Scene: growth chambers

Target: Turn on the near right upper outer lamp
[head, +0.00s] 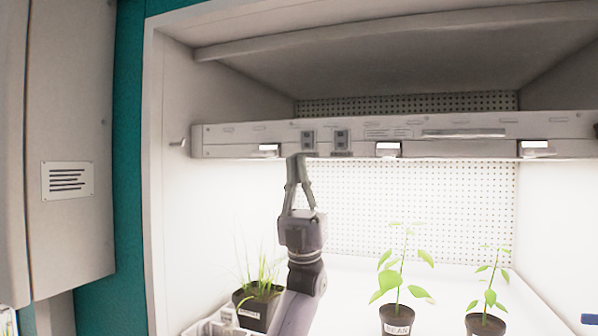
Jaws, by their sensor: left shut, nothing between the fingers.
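A long grey lamp bar (465,131) runs across the chamber under a dark upper shelf. Two small dark switches sit side by side on its front, a left switch (308,140) and a right switch (342,140). My left gripper (298,158) is shut and empty, its fingertips pointing up just below the left switch. Whether the tips touch the bar or the switch I cannot tell. The space below the bar is brightly lit, while the space above it is dim. My right gripper is not in view.
Below stand a grassy potted plant (262,292) and two leafy seedlings in dark pots, one pot (397,320) labelled BEAN. A white tray (205,325) is at lower left. The chamber's left side wall (160,200) and a grey cabinet (70,130) border the left.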

